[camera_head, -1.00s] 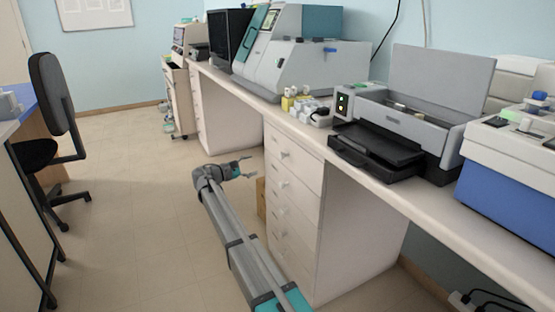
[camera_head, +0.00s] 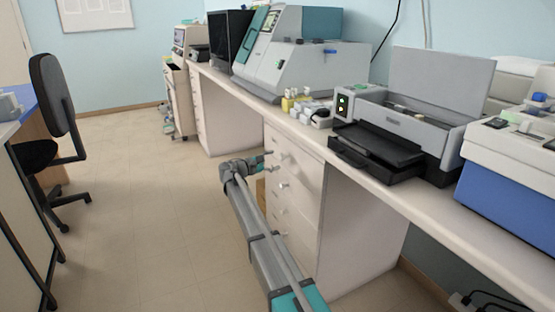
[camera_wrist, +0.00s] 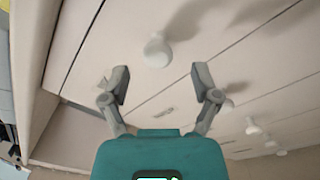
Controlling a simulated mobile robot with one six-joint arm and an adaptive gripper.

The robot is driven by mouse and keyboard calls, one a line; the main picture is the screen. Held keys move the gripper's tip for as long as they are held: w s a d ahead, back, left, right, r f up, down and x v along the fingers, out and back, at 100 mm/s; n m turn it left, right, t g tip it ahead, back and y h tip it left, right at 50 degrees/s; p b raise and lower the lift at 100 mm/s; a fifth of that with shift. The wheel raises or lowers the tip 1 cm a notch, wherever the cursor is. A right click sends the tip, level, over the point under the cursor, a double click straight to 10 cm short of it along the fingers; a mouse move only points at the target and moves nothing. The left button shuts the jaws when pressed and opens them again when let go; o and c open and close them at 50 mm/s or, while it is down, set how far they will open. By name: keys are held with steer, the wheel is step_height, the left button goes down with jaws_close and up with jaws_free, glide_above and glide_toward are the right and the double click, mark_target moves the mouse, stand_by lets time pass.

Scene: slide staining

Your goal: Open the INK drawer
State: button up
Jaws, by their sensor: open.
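A white drawer cabinet (camera_head: 322,230) under the bench has a stack of drawers with round white knobs. No INK label can be read; a small mark (camera_wrist: 169,111) on a drawer front is too blurred to read. My gripper (camera_head: 269,161) is at the cabinet's front near the upper drawers. In the wrist view my gripper (camera_wrist: 162,80) is open and empty, its fingers spread toward the drawer fronts. One knob (camera_wrist: 157,50) lies just beyond the fingertips, roughly between them. Another knob (camera_wrist: 252,126) is to the right. The drawers look shut.
The bench top (camera_head: 440,205) above carries a black and grey printer-like machine (camera_head: 400,125), small bottles (camera_head: 298,100) and a large grey-teal machine (camera_head: 300,55). A black chair (camera_head: 52,110) stands at the left. The floor (camera_head: 140,190) between is clear.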

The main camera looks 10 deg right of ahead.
mark_target(280, 158)
steer(key=shift+x, duration=2.1)
